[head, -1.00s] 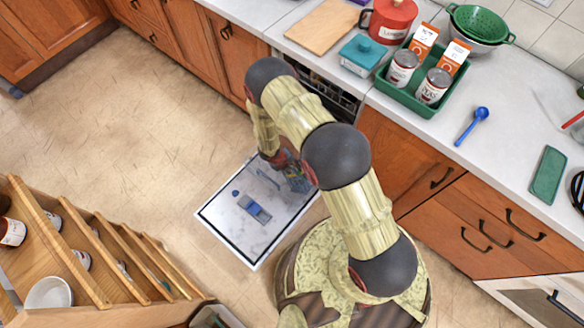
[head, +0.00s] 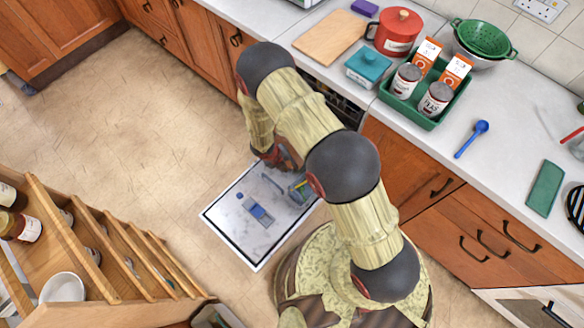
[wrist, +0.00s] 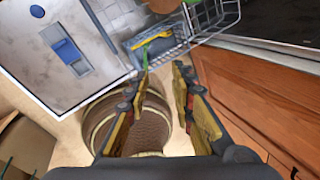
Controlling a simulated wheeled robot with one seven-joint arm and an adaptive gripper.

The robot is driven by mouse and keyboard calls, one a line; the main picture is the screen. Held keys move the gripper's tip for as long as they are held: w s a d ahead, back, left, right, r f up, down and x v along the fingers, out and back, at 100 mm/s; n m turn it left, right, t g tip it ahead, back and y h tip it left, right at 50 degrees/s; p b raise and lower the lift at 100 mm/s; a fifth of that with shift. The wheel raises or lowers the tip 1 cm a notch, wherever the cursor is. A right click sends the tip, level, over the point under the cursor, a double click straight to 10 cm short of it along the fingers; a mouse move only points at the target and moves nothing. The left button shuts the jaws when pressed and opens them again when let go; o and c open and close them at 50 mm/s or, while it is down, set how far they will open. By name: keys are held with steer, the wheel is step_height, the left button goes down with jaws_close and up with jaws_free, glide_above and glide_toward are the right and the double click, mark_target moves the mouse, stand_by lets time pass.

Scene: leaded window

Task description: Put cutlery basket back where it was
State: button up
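The cutlery basket (head: 298,188) is a small blue-grey box with yellow and green pieces in it. It is at the right side of the lowered dishwasher door (head: 240,215), near the cabinet side. In the wrist view the basket (wrist: 155,48) lies just beyond my fingertips, beside a wire rack (wrist: 215,20). My gripper (wrist: 163,68) is open, with a gap between its fingers and nothing seen held there. In the head view my gripper (head: 285,158) is partly hidden by my arm, at the basket's upper left. The basket's underside is hidden.
The door carries a blue-grey dispenser (head: 257,212). Wooden cabinet fronts (wrist: 260,100) stand close to the right of my gripper. A wooden shelf unit (head: 90,250) stands at the lower left. The counter holds a green tray (head: 425,122) with cans and cartons.

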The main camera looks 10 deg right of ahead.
steer(key=w+a+r+n+t+y, duration=0.25)
steer(key=w+r, duration=0.35)
steer(key=r, duration=0.3)
steer(key=w+a+r+n+t+y, duration=0.1)
steer(key=w+a+r+n, duration=0.3)
steer(key=r, duration=0.6)
step_height(320, 180, up, 21)
steer(key=w+a+n+t+y, duration=0.15)
steer(key=n+y, duration=0.25)
steer(key=n, duration=0.5)
steer(key=s+d+r+n, duration=0.2)
steer(key=s+r+n, duration=0.3)
steer(key=s+r, duration=0.25)
steer(key=s+d+r+n, duration=0.3)
steer(key=s+r+n, duration=0.2)
steer(key=s+r, duration=0.25)
steer(key=s+d+r+n+h, duration=0.2)
steer(key=s+d+n, duration=0.2)
steer(key=s+d, duration=0.2)
steer(key=s+d+r+n+h, duration=0.1)
steer(key=s+d+n, duration=0.3)
steer(key=s, duration=0.7)
steer(key=shift+d+r+h, duration=0.35)
steer(key=shift+d+r, duration=0.4)
steer(key=shift+d, duration=0.25)
